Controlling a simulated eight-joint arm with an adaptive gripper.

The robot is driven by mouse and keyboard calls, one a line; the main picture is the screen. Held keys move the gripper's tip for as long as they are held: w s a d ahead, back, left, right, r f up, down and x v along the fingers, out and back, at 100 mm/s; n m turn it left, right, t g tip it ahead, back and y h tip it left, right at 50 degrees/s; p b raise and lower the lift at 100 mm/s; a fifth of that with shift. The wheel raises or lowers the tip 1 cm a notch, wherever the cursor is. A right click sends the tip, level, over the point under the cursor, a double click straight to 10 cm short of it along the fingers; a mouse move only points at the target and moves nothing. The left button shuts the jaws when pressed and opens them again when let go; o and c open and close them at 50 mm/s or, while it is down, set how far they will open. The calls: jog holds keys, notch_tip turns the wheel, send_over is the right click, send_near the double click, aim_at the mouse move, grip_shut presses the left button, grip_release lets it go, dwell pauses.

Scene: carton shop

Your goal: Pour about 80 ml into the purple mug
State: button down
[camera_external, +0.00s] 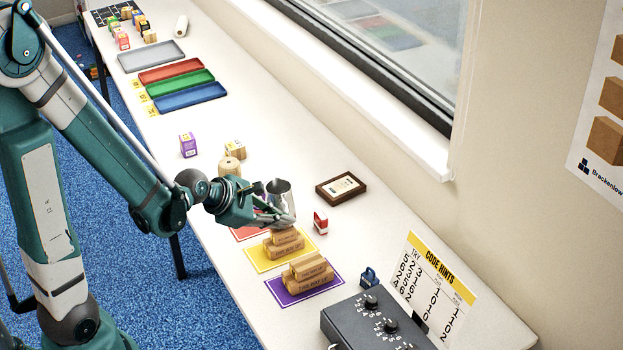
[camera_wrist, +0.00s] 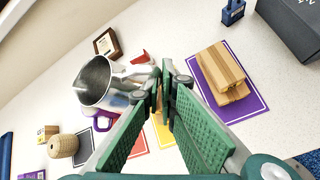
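A steel jug (camera_external: 279,190) is at my gripper (camera_external: 262,213), above the row of coloured mats. In the wrist view the jug (camera_wrist: 95,82) is left of the fingertips, its open mouth facing the camera; I cannot see any liquid inside. My gripper (camera_wrist: 162,85) has its fingertips close together beside the jug's body. They appear shut on its handle, though the contact is mostly hidden.
Wooden blocks stand on the yellow mat (camera_external: 262,264) and purple mat (camera_external: 277,291). A small red-and-white item (camera_external: 320,222), a framed plaque (camera_external: 342,187) and a wooden barrel (camera_external: 229,167) are nearby. A dark dial box (camera_external: 368,322) and hint card (camera_external: 431,285) stand at the right.

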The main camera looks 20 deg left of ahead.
jog(key=shift+s+d+f+t+b, duration=0.1)
jog(key=shift+s+f+t+b, duration=0.05)
jog(key=shift+f+t+b, duration=0.15)
jog(key=shift+d, duration=0.1)
dwell(0.5)
